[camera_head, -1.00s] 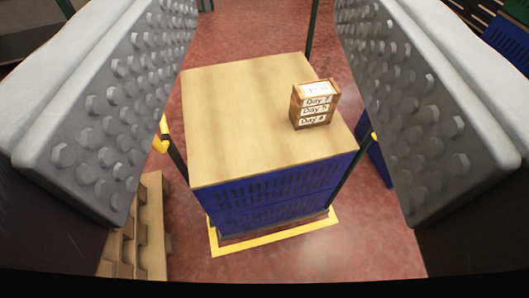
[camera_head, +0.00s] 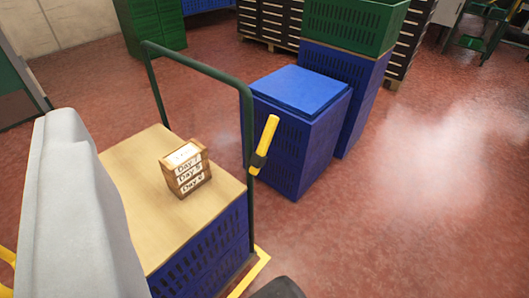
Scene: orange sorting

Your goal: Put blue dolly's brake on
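A cart with a dark green tube handle (camera_head: 248,110) stands at the lower left. Blue crates (camera_head: 205,262) are stacked on it under a tan board (camera_head: 135,180). A yellow lever (camera_head: 266,140) with a dark clamp sits on the handle's right post and tilts up to the right. I cannot tell if it is the brake, or on or off. One grey finger of my gripper (camera_head: 82,220) shows at the left edge, in front of the cart, apart from the lever. The other finger is out of view.
A small wooden box (camera_head: 187,169) with day labels sits on the board. Blue crates (camera_head: 296,135) stand just behind the lever, with a taller stack topped by a green crate (camera_head: 356,24) beyond. Yellow edging (camera_head: 250,275) lies at the cart's base. Red floor at right is clear.

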